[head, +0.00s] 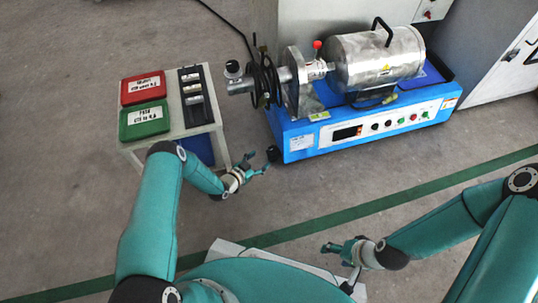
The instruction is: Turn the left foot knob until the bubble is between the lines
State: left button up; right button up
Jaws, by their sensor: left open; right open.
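A blue test machine (384,133) with a metal drum stands on the floor at the upper right. A small black foot knob (273,153) shows at its front left corner. My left gripper (260,163) is open, with its fingertips just left of and slightly below the knob. I cannot tell whether they touch it. The bubble and its lines are too small or hidden to make out. My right gripper (332,248) is open and empty, low in the picture and well away from the machine.
A small table (183,128) to the left bears a red tray (143,87), a green tray (144,120) and a black rack (195,95). Black cables hang at the machine's left end. A grey cabinet (500,50) stands at right. The floor in front of the machine is clear.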

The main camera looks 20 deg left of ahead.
pick_arm(q)
jog(key=b+x, duration=0.3)
jog(key=x, duration=0.3)
jog(key=shift+w+d+f, duration=0.1)
jog(key=shift+w+f, duration=0.15)
jog(key=shift+f, duration=0.05)
jog(key=shift+w+d+f, duration=0.1)
jog(key=shift+w+d, duration=0.15)
jog(key=shift+w, duration=0.45)
jog(key=c, duration=1.1)
jog(key=shift+m+h, duration=0.5)
jog(key=shift+h, duration=0.2)
jog(key=shift+g, duration=0.3)
jog(key=o, duration=1.1)
jog(key=shift+a, duration=0.1)
